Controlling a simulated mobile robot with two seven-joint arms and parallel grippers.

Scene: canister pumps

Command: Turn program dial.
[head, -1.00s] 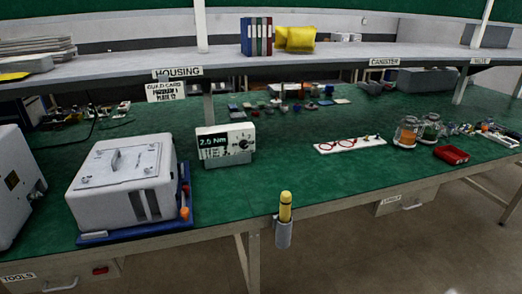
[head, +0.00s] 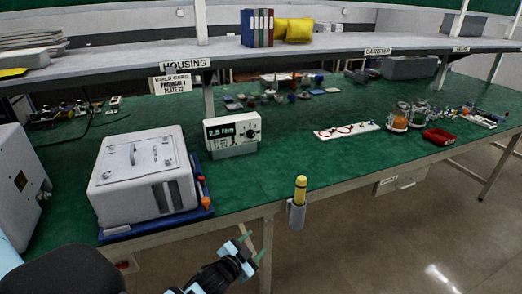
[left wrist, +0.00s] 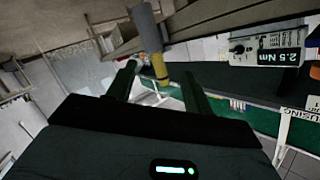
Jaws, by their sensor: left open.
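The controller box (head: 231,146) is pale and stands on the green bench, left of the middle in the head view. Its dark display (left wrist: 280,58) reads 2.5 Nm in the left wrist view. The round program dial (head: 250,133) is on its front face, right of the display in the head view; the dial also shows in the left wrist view (left wrist: 239,48). My left gripper (head: 252,246) is open and empty, low in front of the bench edge, apart from the box and dial. My right gripper is not in view.
A pale lidded machine (head: 144,175) on a blue base is left of the box. Green bench top (head: 280,165) right of the box is clear.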

